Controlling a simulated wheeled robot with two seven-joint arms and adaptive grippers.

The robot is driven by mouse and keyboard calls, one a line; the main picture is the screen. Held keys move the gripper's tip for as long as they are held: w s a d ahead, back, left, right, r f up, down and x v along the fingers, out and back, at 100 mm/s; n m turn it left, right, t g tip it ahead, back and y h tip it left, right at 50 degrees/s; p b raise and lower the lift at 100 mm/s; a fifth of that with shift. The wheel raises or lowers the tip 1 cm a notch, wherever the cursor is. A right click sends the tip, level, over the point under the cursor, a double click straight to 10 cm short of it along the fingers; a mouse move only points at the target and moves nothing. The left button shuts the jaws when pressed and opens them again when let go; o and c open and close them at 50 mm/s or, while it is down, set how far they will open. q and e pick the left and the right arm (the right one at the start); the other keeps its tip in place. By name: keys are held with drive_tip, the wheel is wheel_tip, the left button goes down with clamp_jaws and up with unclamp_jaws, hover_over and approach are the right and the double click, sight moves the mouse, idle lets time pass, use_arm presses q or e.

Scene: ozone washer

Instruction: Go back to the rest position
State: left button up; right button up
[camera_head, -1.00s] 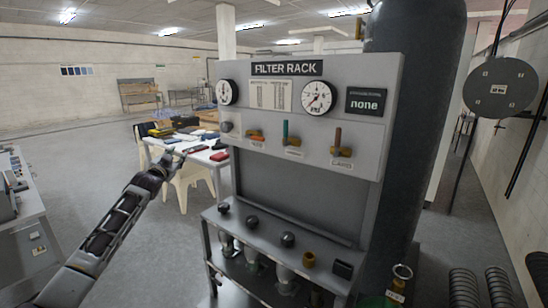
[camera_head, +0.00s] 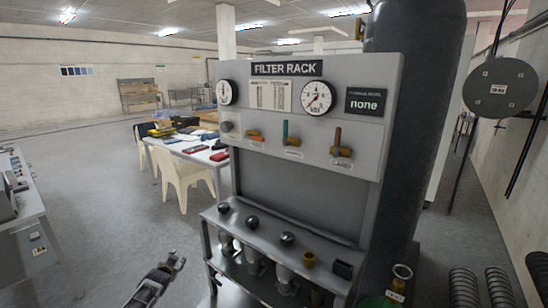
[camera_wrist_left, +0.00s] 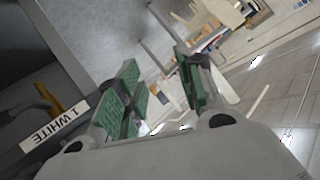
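My left gripper (camera_head: 174,262) is low in the head view, left of the filter rack (camera_head: 290,138) and in front of its lower frame. In the left wrist view its two green-padded fingers (camera_wrist_left: 160,90) stand apart with nothing between them. The filter rack carries two dials, a row of small levers and a sign reading "none". My right gripper is in neither view.
A table (camera_head: 200,152) with books and papers and a pale chair (camera_head: 183,178) stand behind on the left. A grey bench (camera_head: 30,220) is at the far left. A dark tank (camera_head: 420,110) stands right of the rack. Floor between bench and rack is clear.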

use_arm(q)
drive_tip(key=s+d+f+g, duration=0.3)
drive_tip(key=s+f, duration=1.3)
drive_tip(key=f, duration=0.1)
drive_tip(key=s+d+f+g, duration=0.3)
drive_tip(key=s+d+f, duration=0.1)
drive_tip(key=s+f, duration=1.25)
drive_tip(key=s+d+f+g, duration=0.2)
drive_tip(key=s+d+f, duration=0.1)
drive_tip(key=s, duration=1.1)
drive_tip(key=s+d+f+n+g+h, duration=0.1)
drive_tip(key=s+d+f, duration=0.2)
drive_tip(key=s, duration=1)
drive_tip(key=s+d+f+g, duration=0.2)
drive_tip(key=s+f, duration=0.4)
drive_tip(key=s, duration=0.8)
drive_tip(key=shift+s+d+f+g+h, duration=0.3)
drive_tip(key=shift+d+f+h, duration=0.1)
drive_tip(key=shift+d, duration=0.1)
